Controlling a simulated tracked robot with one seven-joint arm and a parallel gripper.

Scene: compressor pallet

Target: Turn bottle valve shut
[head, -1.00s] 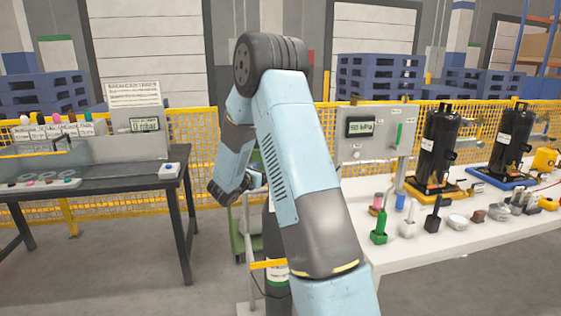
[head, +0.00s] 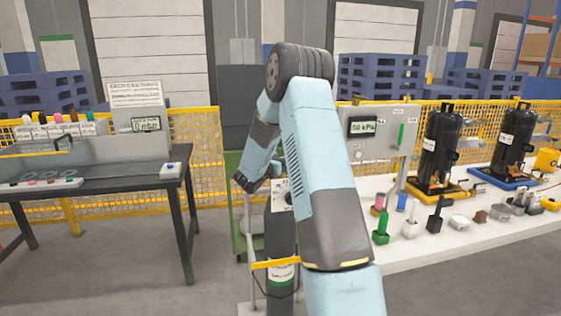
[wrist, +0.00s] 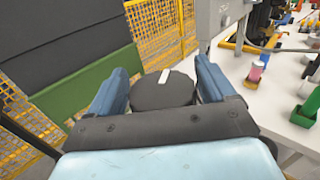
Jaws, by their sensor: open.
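The bottle (head: 281,232) stands upright, dark with a green-and-white label, behind my arm in the head view. A yellow strap (head: 275,263) crosses it. In the wrist view a dark round knob with a white mark, which looks like the bottle valve (wrist: 163,92), sits between the two blue fingers of my gripper (wrist: 160,72). The gripper is open, with one finger on each side of the knob. I cannot tell whether either finger touches it. In the head view my own arm hides the gripper and the bottle's top.
A white bench (head: 440,255) on the right holds black compressors (head: 443,140), small coloured parts and a grey panel (head: 375,138) reading 50 kPa. A dark table (head: 110,178) stands left. A green cart (head: 238,215) and yellow fence (head: 195,150) are behind.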

